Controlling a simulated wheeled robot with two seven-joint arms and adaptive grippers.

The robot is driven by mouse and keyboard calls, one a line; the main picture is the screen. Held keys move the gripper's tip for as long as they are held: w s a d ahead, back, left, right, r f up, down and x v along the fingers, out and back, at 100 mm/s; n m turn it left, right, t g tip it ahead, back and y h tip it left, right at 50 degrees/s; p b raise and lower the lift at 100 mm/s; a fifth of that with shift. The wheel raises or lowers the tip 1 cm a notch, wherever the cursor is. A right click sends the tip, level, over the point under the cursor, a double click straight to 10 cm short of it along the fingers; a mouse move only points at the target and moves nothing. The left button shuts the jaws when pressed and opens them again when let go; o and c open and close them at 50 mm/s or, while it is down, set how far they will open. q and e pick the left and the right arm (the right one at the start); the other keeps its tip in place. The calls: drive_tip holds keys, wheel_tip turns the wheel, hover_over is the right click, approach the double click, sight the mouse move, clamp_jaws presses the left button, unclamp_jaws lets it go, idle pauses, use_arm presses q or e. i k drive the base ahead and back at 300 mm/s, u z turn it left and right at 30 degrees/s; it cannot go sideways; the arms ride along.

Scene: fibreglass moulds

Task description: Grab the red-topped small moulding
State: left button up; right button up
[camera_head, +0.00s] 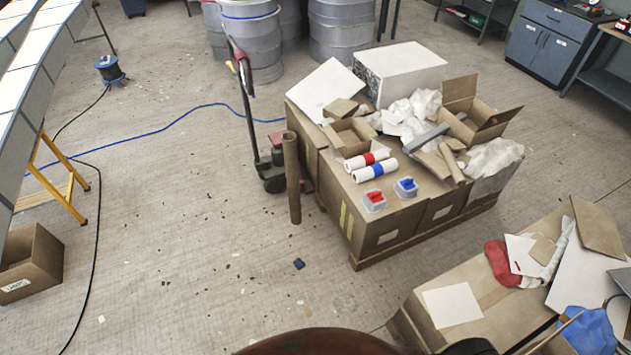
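The red-topped small moulding (375,206) has a pale grey base and a red top. It sits near the front edge of a large cardboard box (385,239) on a pallet, right of the picture's centre. A similar blue-topped moulding (406,194) stands just to its right, with a small gap between them. Two white rolls lie behind them, one with a red band (367,158) and one with a blue band (374,169). Nothing covers the red-topped moulding. Neither of my grippers shows in this view.
Open cartons (484,113) and crumpled white packing (419,105) crowd the pallet's back. A cardboard tube (292,178) stands upright at its left. Another cardboard box (452,306) with clutter is at lower right. The floor left of the pallet is mostly clear, with cables and scraps.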

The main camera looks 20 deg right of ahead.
sight(373, 200)
drive_tip(key=u, duration=0.35)
drive_tip(key=i, duration=1.5)
drive_tip(key=z, duration=0.6)
drive_tip(key=i, duration=0.9)
drive_tip(key=z, duration=0.85)
